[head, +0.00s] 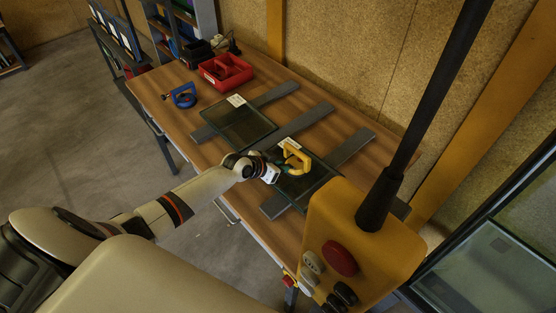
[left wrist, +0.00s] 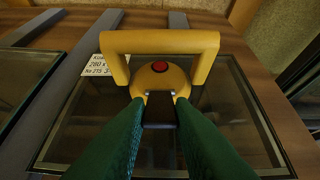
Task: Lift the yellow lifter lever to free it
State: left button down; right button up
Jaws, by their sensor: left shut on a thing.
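The yellow lifter (head: 298,157) sits on a glass pane on the table. In the left wrist view the lifter (left wrist: 160,42) shows its arched handle, a round yellow body with a red button (left wrist: 160,67), and a dark lever (left wrist: 160,106) at its near side. My left gripper (head: 283,169) reaches the lifter from the left. Its green fingers (left wrist: 160,120) lie on both sides of the lever and are shut on it. The lever's lower end is partly hidden between the fingers. My right gripper is not in view.
A second glass pane (head: 240,123) lies farther back on grey strips. A blue lifter (head: 183,96) and red tray (head: 226,71) stand at the table's far end. A yellow control box (head: 362,238) with a black pole fills the near right. A labelled card (left wrist: 97,66) lies beside the yellow lifter.

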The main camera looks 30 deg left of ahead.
pick_arm(q)
jog(key=shift+w+d+r+g+p, duration=0.1)
jog(key=shift+w+r+g+p, duration=0.3)
jog(key=shift+g+p, duration=0.6)
jog(key=shift+y, duration=0.3)
jog(key=shift+s, duration=0.1)
jog(key=c, duration=1.2)
grip_release()
jog(key=shift+c, duration=0.2)
jog(key=v, duration=1.2)
jog(key=shift+b, duration=0.4)
jog(key=shift+w, duration=0.2)
